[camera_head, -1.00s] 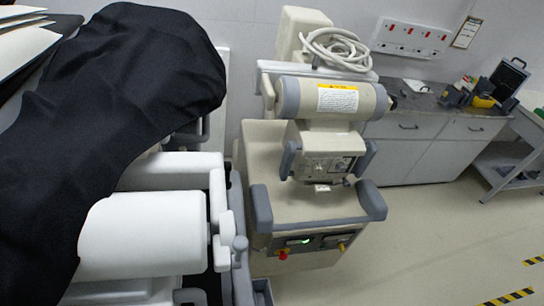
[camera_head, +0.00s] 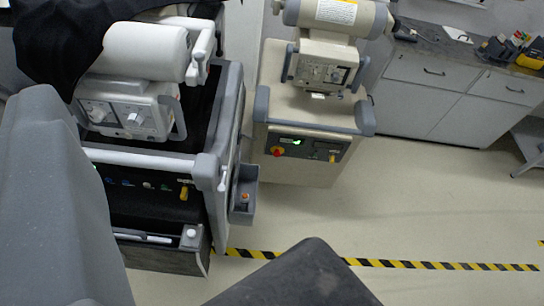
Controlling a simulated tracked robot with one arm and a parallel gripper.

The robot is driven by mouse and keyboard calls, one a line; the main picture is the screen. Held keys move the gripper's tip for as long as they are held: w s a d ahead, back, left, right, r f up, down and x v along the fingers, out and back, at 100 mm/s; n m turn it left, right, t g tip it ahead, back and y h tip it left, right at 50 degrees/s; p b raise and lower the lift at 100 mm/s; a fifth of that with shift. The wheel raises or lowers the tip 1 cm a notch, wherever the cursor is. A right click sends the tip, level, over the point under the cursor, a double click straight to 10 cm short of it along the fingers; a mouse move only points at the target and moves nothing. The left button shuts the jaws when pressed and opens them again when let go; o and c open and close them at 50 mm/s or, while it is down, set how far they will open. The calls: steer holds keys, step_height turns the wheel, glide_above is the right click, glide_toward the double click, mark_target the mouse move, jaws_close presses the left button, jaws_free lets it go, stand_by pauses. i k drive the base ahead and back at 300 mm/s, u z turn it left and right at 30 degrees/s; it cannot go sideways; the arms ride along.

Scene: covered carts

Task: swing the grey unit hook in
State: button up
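The grey-framed unit (camera_head: 233,100) stands at left, with a white cylinder (camera_head: 145,50) and a control box (camera_head: 128,112) on top. A small pale upright piece (camera_head: 223,178) sits at its near right corner, by the end of the white front bar (camera_head: 140,158). I cannot tell for sure whether this piece is the hook, or which way it is turned. My gripper is not in view. A large grey shape at left and a dark one at bottom centre look like parts of my own body and hide some of the unit's left side.
A beige unit (camera_head: 310,110) stands right of the grey one, with a narrow gap between. A small grey bin (camera_head: 243,197) hangs on the grey unit's right side. Black cloth (camera_head: 60,40) lies at top left.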

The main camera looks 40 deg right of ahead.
mark_target(241, 135)
steer(key=z, duration=0.15)
steer(key=k, duration=0.15)
steer(key=z, duration=1.1)
steer(key=i, duration=1)
steer(key=u, duration=0.1)
